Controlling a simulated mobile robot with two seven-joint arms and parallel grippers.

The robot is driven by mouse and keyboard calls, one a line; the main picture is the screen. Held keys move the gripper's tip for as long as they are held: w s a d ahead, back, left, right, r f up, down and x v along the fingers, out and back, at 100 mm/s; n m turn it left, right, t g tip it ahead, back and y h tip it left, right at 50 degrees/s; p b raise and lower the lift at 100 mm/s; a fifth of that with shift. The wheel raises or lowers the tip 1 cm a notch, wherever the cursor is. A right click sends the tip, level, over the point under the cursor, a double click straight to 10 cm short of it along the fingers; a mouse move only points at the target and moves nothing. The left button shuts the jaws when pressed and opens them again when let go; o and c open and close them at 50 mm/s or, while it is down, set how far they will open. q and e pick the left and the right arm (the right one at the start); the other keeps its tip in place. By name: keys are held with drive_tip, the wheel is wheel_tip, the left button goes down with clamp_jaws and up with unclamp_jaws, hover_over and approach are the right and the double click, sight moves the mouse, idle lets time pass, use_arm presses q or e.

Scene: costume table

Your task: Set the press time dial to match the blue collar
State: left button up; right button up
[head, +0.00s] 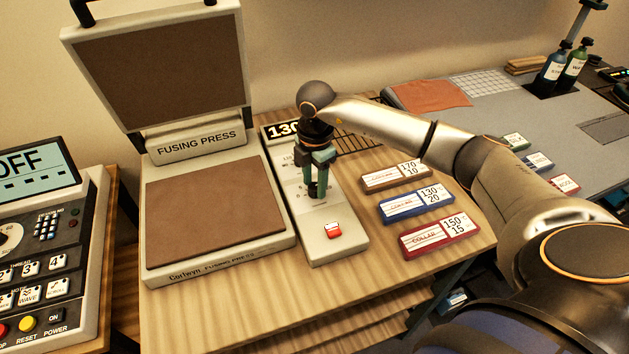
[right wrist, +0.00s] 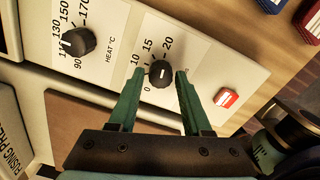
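The press time dial (right wrist: 160,73) is a black knob on the pale control panel, with 0, 10, 15 and 20 printed around it. It has a small white mark; its exact setting is hard to read. My right gripper (right wrist: 161,76) is open, its two green fingers on either side of this dial; contact is not clear. In the head view the right gripper (head: 316,192) points down over the panel and hides most of the dial. The blue collar card (head: 415,204) reads 130 and 20. My left gripper is not in view.
The heat dial (right wrist: 79,41) is beside the time dial. A red switch (head: 333,230) is at the panel's front. A brown card (head: 394,176) and a red card (head: 438,237) flank the blue one. The fusing press (head: 190,145) stands open on the left. The display (head: 283,130) shows 130.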

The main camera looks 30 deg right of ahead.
sight(315, 187)
drive_tip(key=shift+o, duration=1.2)
wheel_tip(315, 187, up, 12)
drive_tip(key=b, duration=0.1)
drive_tip(key=shift+r, duration=0.2)
drive_tip(key=shift+s, duration=0.15)
